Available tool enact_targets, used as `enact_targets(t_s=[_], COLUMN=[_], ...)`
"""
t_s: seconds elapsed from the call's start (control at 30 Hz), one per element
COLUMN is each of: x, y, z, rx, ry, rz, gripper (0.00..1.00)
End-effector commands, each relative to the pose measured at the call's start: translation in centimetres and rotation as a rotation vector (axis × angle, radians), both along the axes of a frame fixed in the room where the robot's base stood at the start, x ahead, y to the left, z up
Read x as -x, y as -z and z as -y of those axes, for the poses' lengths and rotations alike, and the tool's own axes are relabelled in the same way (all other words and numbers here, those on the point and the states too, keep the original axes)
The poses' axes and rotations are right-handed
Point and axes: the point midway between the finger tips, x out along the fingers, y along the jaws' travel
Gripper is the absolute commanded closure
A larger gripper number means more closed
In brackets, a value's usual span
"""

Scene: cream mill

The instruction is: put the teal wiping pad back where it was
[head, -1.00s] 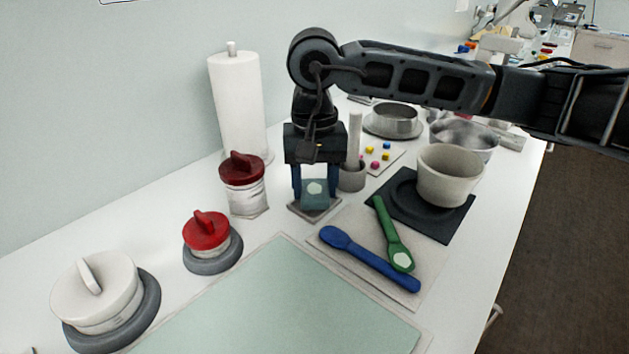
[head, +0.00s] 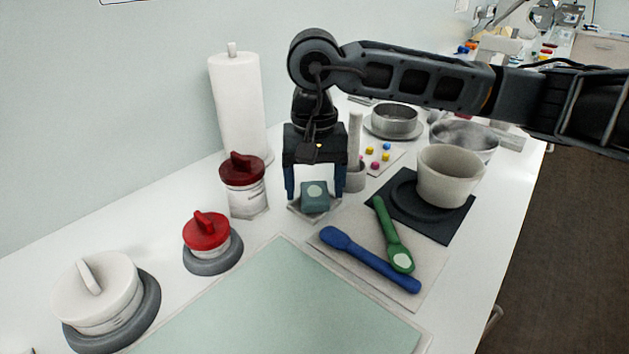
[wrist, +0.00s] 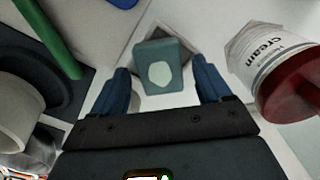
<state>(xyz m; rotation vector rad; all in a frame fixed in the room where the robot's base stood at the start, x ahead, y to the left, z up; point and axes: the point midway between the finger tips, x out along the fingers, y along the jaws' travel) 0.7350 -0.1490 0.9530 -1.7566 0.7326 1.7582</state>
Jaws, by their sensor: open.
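The teal wiping pad (head: 315,197), a small block with a pale round spot on top, sits on a small grey square tray (head: 329,214) on the white counter. My gripper (head: 315,194) is above it, pointing down, with its blue fingers apart on either side of the pad. In the wrist view the pad (wrist: 165,66) lies between and just beyond the open fingers (wrist: 162,90), with a gap on both sides. The tray's edge (wrist: 186,43) shows behind the pad, which looks slightly turned on it.
A red-lidded cream jar (head: 243,184) stands close left of my gripper. Blue (head: 370,260) and green (head: 393,235) spoons lie on a mat in front. A paper roll (head: 238,105) stands behind.

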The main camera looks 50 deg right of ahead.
Motion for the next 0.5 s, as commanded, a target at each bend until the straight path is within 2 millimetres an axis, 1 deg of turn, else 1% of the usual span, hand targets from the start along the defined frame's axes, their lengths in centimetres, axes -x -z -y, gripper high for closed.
enact_targets(t_s=[0.03,0.3,0.5], x=[-0.1,-0.1,-0.1], y=[-1.0,-6.7,-10.2], z=[0.1,0.1,0.0], rx=[0.003,0.004,0.002], ry=[-0.001,-0.001,0.000], rz=[0.003,0.003,0.002], gripper=[0.23,0.23,0.23])
